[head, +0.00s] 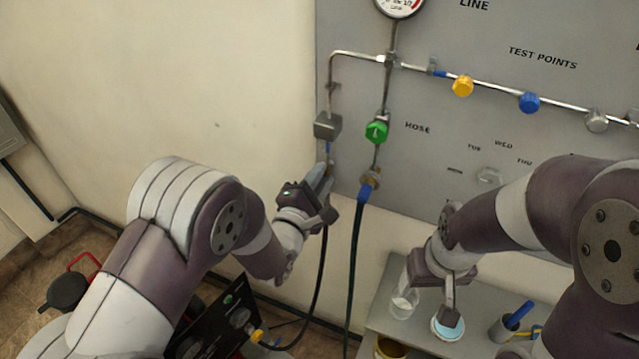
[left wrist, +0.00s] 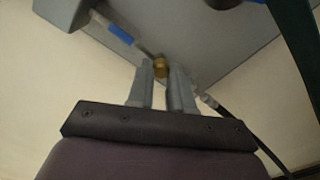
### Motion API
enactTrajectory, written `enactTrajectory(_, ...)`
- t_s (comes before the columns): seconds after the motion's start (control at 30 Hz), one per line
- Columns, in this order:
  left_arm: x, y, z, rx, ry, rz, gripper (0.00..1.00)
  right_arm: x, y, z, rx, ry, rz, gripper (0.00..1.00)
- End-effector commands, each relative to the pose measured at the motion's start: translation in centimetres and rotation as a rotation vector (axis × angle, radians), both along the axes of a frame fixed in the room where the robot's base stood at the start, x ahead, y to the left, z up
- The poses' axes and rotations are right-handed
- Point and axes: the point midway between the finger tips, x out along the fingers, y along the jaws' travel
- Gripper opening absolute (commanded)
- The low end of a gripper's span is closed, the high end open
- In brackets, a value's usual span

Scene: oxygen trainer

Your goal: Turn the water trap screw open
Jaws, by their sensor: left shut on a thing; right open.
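The water trap appears to be the grey box (head: 327,126) on the left edge of the grey panel, with a short blue tube below it. My left gripper (head: 326,172) is just under that tube, and its fingers hide most of what they hold in the head view. In the left wrist view a small brass screw (left wrist: 160,67) sits at the fingertips, and the left gripper (left wrist: 161,78) is shut on it. The screw's turned position cannot be told. My right gripper (head: 449,305) is open, low over a cup with pale blue contents (head: 447,327).
A green knob (head: 377,132) and a brass fitting with a dark hose (head: 357,235) are close right of my left gripper. Yellow and blue knobs (head: 529,102) line the upper pipe. A grey shelf (head: 385,315) holds a clear cup (head: 403,301) and other containers.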

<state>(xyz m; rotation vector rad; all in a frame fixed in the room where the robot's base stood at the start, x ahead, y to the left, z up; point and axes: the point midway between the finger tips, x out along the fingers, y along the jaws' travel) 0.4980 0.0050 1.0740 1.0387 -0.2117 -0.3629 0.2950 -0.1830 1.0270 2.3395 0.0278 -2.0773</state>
Motion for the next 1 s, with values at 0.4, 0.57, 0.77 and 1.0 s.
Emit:
enactTrajectory(0.4,0.0,0.0,-0.1,-0.212,0.087,0.0,0.0,0.0,0.0,-1.6,0.0,0.0,0.0,0.71)
enactTrajectory(0.57,0.0,0.0,0.0,-0.246,0.103,-0.001,0.0,0.0,0.0,-1.8,0.0,0.0,0.0,0.71)
enactTrajectory(0.77,0.0,0.0,0.0,-0.262,0.11,0.0,0.0,0.0,0.0,-1.8,0.0,0.0,0.0,0.71)
enactTrajectory(1.0,0.0,0.0,0.0,-0.262,0.11,-0.001,0.0,0.0,0.0,-1.8,0.0,0.0,0.0,0.71)
